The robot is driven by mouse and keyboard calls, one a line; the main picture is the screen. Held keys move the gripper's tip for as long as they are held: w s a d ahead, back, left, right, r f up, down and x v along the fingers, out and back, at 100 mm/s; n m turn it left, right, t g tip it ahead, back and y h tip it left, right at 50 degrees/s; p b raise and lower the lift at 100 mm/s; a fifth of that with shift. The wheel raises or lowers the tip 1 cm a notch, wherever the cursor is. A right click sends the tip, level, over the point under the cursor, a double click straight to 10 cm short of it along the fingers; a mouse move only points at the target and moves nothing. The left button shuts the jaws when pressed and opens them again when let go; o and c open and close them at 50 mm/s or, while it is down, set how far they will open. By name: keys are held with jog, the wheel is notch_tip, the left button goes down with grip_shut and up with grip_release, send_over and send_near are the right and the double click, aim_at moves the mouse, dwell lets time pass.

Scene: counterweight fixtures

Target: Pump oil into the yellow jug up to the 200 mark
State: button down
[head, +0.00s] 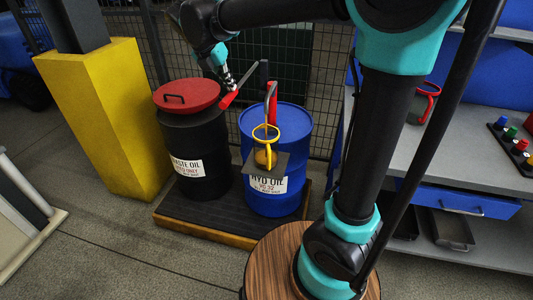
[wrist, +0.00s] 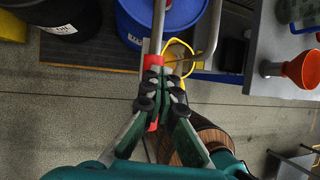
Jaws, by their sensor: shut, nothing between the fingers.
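The blue drum (head: 290,125), labelled HYD OIL, carries a hand pump with a red-and-grey spout (head: 271,97) and a crank lever ending in a red grip (head: 230,99). The yellow jug (head: 262,158) sits on a dark plate (head: 281,166) at the drum's front, below the spout. In the wrist view the jug (wrist: 186,58) is partly hidden; no marks or oil level can be read. My gripper (head: 231,86) is at the red grip, which also shows in the wrist view (wrist: 153,61). The fingers (wrist: 160,76) are shut and empty, overlapping the grip; contact is unclear.
A black waste-oil drum (head: 196,132) with a red lid stands left of the blue drum on a shared pallet (head: 183,229). A yellow post (head: 105,120) is further left. A grey workbench (head: 465,150) is at right. Mesh fencing stands behind.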

jog(key=shift+f, duration=0.6)
notch_tip(320, 180, up, 11)
jog(key=shift+r, duration=0.15)
dwell(0.3)
